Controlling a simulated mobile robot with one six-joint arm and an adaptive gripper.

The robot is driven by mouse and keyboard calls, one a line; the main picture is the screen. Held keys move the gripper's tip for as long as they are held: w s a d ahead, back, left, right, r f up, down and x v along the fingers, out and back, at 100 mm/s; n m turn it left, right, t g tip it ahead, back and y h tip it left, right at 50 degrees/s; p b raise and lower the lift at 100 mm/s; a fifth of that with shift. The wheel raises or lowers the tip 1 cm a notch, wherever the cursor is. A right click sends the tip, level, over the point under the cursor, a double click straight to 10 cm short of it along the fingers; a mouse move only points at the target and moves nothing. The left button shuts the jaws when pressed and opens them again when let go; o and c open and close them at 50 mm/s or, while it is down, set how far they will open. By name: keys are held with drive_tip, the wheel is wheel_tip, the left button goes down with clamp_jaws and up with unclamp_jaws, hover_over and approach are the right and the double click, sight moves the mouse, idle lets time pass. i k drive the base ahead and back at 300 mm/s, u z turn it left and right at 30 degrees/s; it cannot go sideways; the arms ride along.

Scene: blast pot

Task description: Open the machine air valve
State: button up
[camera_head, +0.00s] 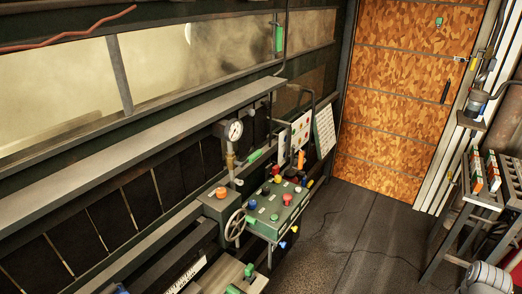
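No part is clearly marked as the machine air valve, and I cannot tell which one it is. A green control box (276,212) with coloured knobs stands by the left wall, with a spoked handwheel (235,226) on its near side. A round pressure gauge (234,131) sits above it on a brass fitting (230,164). A green lever (254,156) lies beside the pipe right of the gauge. Another green handle (278,39) is on a vertical pipe near the window. My gripper is not in view.
A long ledge (130,143) runs along the left wall below the windows. A wood-panel door (405,85) closes the far end. A metal stand (473,203) with boxes is at right, and a grey cylinder (490,276) is below it. The dark floor (360,235) between is mostly clear.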

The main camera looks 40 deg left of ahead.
sight(257, 153)
drive_tip(key=z, duration=0.05)
drive_tip(key=i, duration=3.3)
drive_tip(key=u, duration=1.95)
